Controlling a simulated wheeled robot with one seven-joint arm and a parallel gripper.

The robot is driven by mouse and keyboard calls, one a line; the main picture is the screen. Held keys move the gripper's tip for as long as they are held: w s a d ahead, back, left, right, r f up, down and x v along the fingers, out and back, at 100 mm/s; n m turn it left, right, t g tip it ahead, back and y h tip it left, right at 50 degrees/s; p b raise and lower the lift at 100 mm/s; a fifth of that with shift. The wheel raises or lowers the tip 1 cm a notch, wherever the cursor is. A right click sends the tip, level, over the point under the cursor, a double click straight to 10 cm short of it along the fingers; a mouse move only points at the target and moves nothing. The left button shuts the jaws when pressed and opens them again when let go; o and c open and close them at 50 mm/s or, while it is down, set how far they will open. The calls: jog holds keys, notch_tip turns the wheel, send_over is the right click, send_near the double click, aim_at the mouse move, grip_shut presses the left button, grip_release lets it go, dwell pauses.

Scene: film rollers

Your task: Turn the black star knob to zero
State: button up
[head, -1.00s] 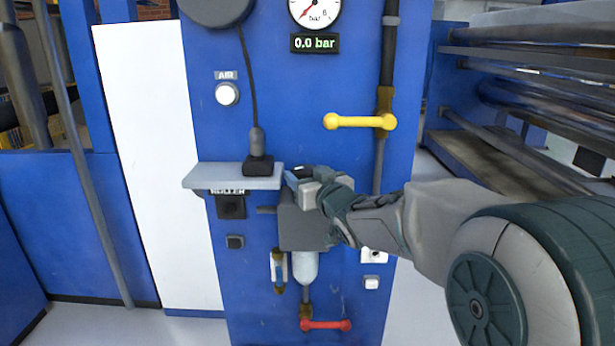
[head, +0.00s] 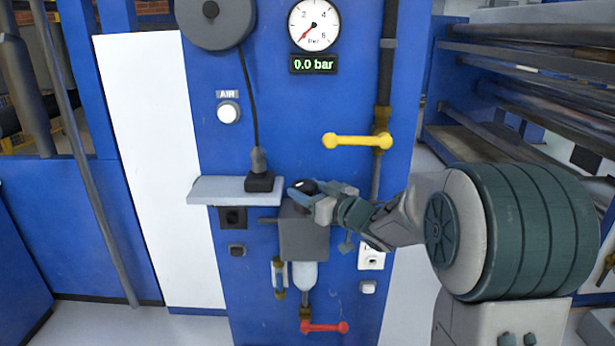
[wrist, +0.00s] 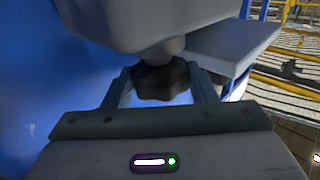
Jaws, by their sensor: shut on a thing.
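The black star knob (head: 304,188) sits on top of the grey regulator body (head: 303,236) on the blue panel. In the wrist view the knob (wrist: 160,80) is between the two fingers. My gripper (head: 310,189) is shut on the knob, reaching in from the right, and hides part of it in the head view. The gauge (head: 314,25) has its red needle at the low end. The display (head: 314,64) below it reads 0.0 bar.
A grey shelf (head: 236,191) with a black handset (head: 259,178) stands just left of the knob. A yellow lever (head: 352,141) is above right and a red lever (head: 325,327) below. A clear bowl (head: 304,274) hangs under the regulator.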

jog(key=n+g+y+p, duration=0.2)
jog(key=g+p, duration=0.1)
jog(key=n+g+y+p, duration=0.1)
jog(key=shift+w+d+r+n+y+p, duration=0.2)
jog(key=shift+w+r+n+y+p, duration=0.1)
jog(key=shift+y+p, duration=0.1)
jog(key=n+g+p, duration=0.1)
jog(key=g, duration=0.1)
jog(key=n+g+y+p, duration=0.1)
jog(key=g, duration=0.1)
jog(key=n+g+y+p, duration=0.1)
jog(key=n+g+p, duration=0.1)
jog(key=shift+w+f, duration=0.1)
jog(key=shift+f, duration=0.15)
jog(key=shift+g, duration=0.3)
jog(key=o, duration=0.7)
jog(key=s+d, duration=0.1)
jog(key=d, duration=0.8)
jog(key=s+d, duration=0.1)
jog(key=d, duration=0.3)
jog(key=shift+s+d, duration=0.3)
jog(key=shift+d, duration=0.05)
